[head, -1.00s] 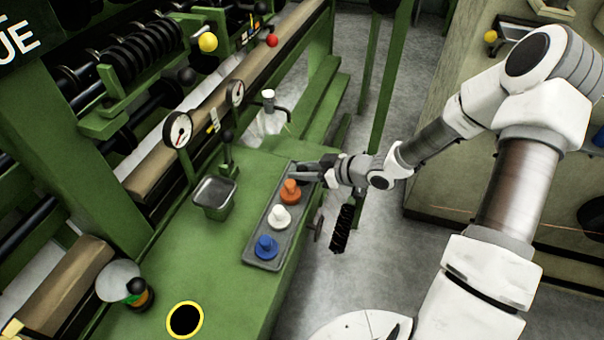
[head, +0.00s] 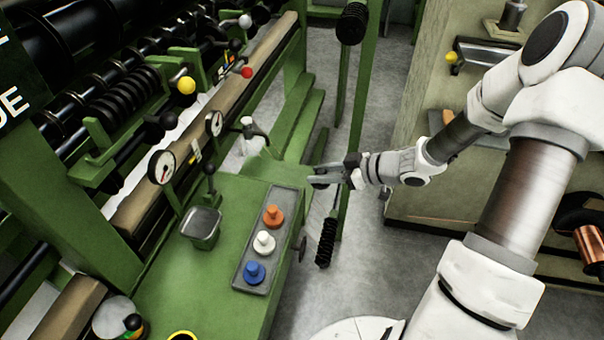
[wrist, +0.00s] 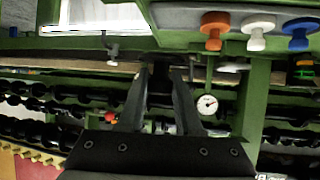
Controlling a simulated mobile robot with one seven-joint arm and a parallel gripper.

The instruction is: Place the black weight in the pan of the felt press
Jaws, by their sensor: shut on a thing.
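My gripper (head: 318,178) is raised beyond the far right end of the weight tray. In the wrist view my gripper (wrist: 162,75) is shut on the black weight (wrist: 160,82), a dark shape between the fingers. In the head view the weight is hard to tell from the dark fingers. The felt press pan (head: 203,222), a square grey metal dish, stands on the green bench left of the tray and looks empty. My gripper is apart from it, up and to the right.
The grey tray (head: 247,279) holds an orange weight (head: 273,216), a white weight (head: 264,242) and a blue weight (head: 254,272). A lever (head: 210,185) and dial gauges (head: 162,168) stand behind the pan. A black brush (head: 326,243) hangs beside the bench's right edge.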

